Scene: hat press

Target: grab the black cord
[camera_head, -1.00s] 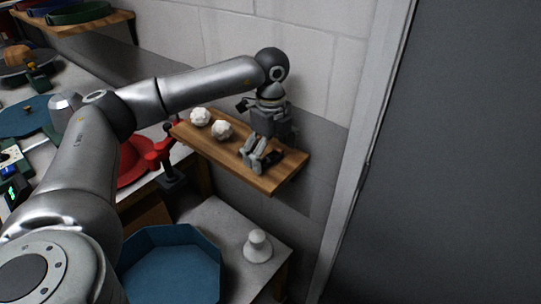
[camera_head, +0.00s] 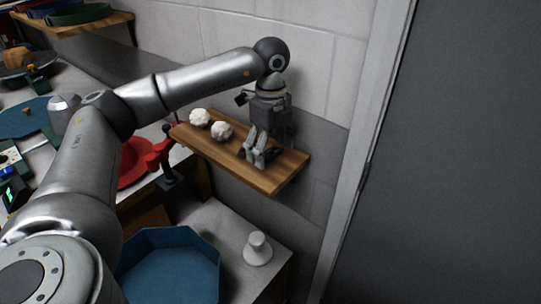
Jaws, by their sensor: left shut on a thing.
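The wooden wall shelf (camera_head: 275,180) carries a small dark thing, which I take to be the black cord (camera_head: 271,154), near its right end. My left gripper (camera_head: 254,157) points down at the shelf, with its fingertips close together beside and against the dark thing. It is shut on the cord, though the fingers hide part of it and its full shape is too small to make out. The cord is at shelf level; I cannot tell whether it is lifted. My right gripper is not in view.
Two white lumpy balls (camera_head: 221,130) sit on the shelf left of my gripper. A grey wall stands close behind. Below are a blue octagonal tray (camera_head: 170,238) and a white knob-shaped piece (camera_head: 258,248) on a table. A red press-like tool (camera_head: 138,160) stands left.

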